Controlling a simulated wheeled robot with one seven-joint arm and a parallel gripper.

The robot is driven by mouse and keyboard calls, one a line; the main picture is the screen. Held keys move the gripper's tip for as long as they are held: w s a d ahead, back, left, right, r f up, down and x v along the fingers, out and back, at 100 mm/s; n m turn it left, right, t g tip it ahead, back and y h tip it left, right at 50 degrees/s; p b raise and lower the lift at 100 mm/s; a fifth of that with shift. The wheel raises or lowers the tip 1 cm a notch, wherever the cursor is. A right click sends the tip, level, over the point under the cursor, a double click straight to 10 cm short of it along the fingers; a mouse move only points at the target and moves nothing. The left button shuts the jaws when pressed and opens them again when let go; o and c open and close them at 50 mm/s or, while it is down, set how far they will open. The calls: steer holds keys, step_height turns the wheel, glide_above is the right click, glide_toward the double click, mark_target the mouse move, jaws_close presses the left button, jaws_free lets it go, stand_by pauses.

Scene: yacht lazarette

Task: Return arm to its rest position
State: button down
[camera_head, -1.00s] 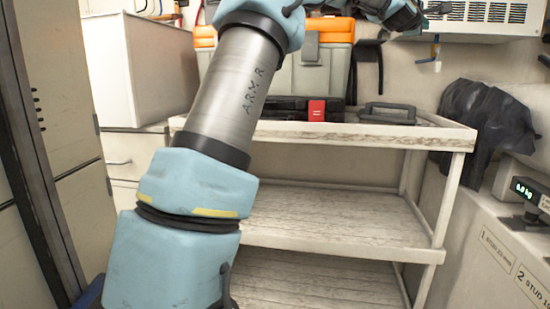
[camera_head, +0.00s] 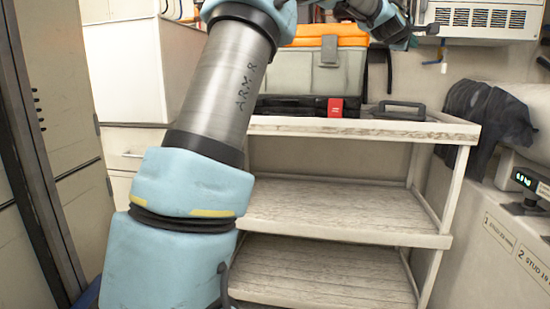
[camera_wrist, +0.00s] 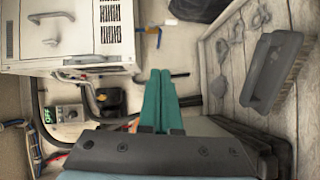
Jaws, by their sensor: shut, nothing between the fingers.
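My arm (camera_head: 228,95) rises from the bottom of the head view and bends over at the top. Its far end reaches right, above the shelf unit. My gripper (camera_wrist: 162,85) shows in the wrist view as two teal fingers side by side, closed together with nothing between them. In the head view my gripper (camera_head: 420,30) is small and dark near the top, in front of the vented white unit, and its fingertips are hard to make out there.
A white shelf unit (camera_head: 345,195) carries a grey toolbox with an orange lid (camera_head: 330,41), a black case with a red latch (camera_head: 335,107) and a dark handled object (camera_head: 402,110). A vented white unit (camera_head: 480,15) hangs top right. A scale display (camera_head: 524,180) stands at right.

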steer(key=s+a+f+m+g+y, duration=0.2)
steer(key=s+a+f+m+y, duration=0.15)
steer(key=a+f, duration=1.05)
steer(key=s+a+f+m+g+y, duration=0.25)
steer(key=a+f+y, duration=0.25)
steer(key=a+f, duration=0.85)
steer(key=s+a+f+m+g+y, duration=0.2)
steer(key=s+a+f, duration=0.5)
steer(key=s+a, duration=0.3)
steer(key=s+a+f+m+g+y, duration=0.1)
steer(key=s+a+f+g, duration=0.2)
steer(key=s+a+f, duration=0.75)
steer(key=s+d+f+g+b, duration=0.15)
steer(key=s+f+b, duration=0.25)
steer(key=f+b, duration=0.5)
step_height(320, 180, up, 32)
steer(key=p, duration=3)
steer(key=shift+w+d, duration=0.15)
steer(key=shift+d, duration=0.1)
steer(key=c, duration=1.6)
jaws_free()
steer(key=shift+f, duration=0.1)
